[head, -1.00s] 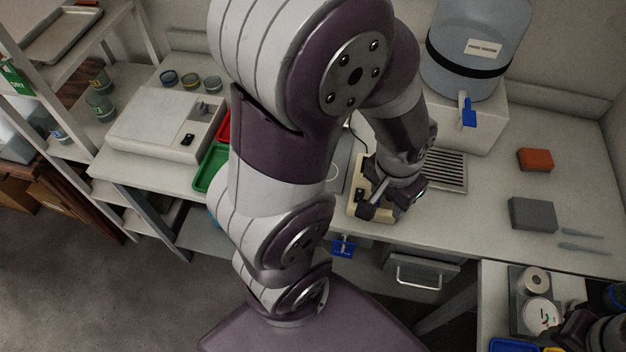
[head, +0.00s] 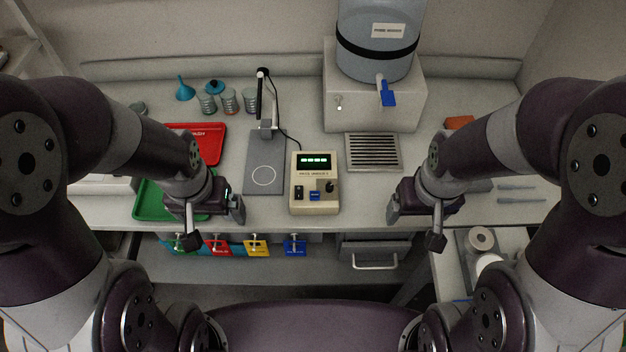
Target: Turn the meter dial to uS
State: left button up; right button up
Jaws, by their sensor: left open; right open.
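The beige meter (head: 314,183) stands on the bench in the middle of the head view. Its display shows green digits. Its black dial (head: 329,187) is on the right of the front panel, with a black switch (head: 299,192) and a blue button (head: 315,196) beside it. The dial's setting is too small to read. My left gripper (head: 214,238) is open and empty, left of the meter and apart from it. My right gripper (head: 414,236) is open and empty, right of the meter and apart from it.
A probe stand (head: 264,160) with a cable is left of the meter. Red (head: 207,143) and green (head: 150,203) trays lie further left. A water tank (head: 376,45) on a white box stands behind a drain grille (head: 373,152). The bench front edge is near both grippers.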

aim_at(330, 186)
jog(key=i+j+z, duration=0.15)
jog(key=z, duration=0.2)
jog(key=i+j+z, duration=0.15)
jog(key=j+z, duration=0.2)
jog(key=z, duration=0.95)
